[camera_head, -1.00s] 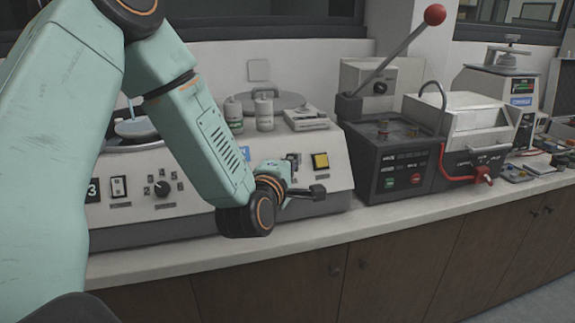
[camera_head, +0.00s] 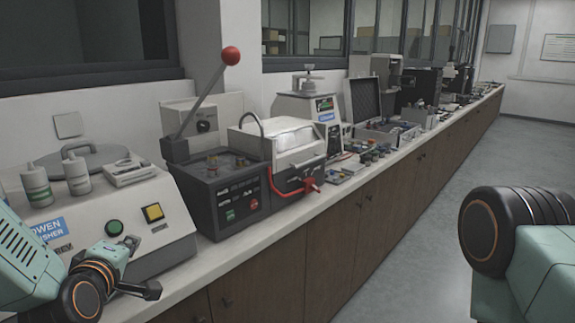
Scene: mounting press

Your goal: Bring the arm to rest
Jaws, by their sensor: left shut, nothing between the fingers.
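My left arm (camera_head: 25,262) comes in from the left edge, pale green with a dark wrist. Its gripper (camera_head: 148,290) is shut and empty, small and dark at the end of the wrist. It shows in front of the grinder-polisher (camera_head: 165,238) and the counter's front edge, apparently holding nothing. At the right edge a part of my other arm (camera_head: 530,255) shows, with a black joint ring. The right gripper is out of view.
The mounting press (camera_head: 225,195) with its red-knobbed lever (camera_head: 230,56) stands on the long counter (camera_head: 290,212). White bottles (camera_head: 37,186) stand on the polisher. An open case (camera_head: 362,105) and small parts line the counter further back. The floor (camera_head: 415,260) at right is clear.

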